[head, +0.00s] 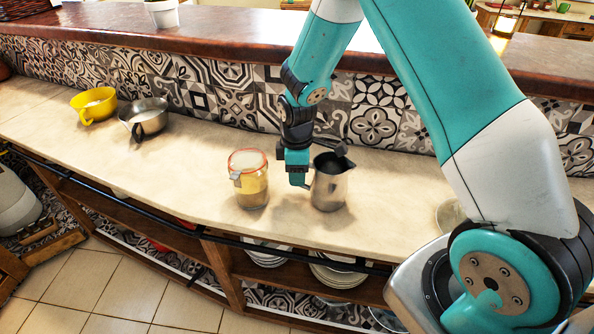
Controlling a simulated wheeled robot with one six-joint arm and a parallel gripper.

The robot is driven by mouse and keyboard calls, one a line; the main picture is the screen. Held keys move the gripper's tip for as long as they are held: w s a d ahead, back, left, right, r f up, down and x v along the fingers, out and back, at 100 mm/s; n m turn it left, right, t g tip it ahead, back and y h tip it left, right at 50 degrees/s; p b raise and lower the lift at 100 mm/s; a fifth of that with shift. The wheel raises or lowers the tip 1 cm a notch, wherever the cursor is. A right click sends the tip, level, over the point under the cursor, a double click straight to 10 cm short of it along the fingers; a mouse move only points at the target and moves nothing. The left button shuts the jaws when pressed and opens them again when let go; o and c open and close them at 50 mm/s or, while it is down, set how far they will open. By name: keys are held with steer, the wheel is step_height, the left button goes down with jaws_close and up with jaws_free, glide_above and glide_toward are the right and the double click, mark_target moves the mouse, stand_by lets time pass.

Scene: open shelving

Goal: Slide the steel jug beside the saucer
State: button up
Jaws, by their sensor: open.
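The steel jug (330,188) stands upright on the pale counter, right of the middle of the head view. My gripper (316,170) is open at the jug. A teal finger is by the jug's left side, and a dark part reaches over its rim. I cannot tell whether either touches the jug. A pale round edge (449,214) shows on the counter to the right, mostly hidden behind my arm. It may be the saucer, but too little shows to be sure.
A glass jar (249,180) with an orange-rimmed lid stands just left of the jug. A steel pan (146,118) and a yellow bowl (94,104) are far left. The patterned tile wall (220,92) bounds the back. Bare counter lies between the jug and the pale round edge.

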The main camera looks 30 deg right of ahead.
steer(key=shift+f, duration=0.35)
jaws_close()
steer(key=shift+s+d, duration=0.1)
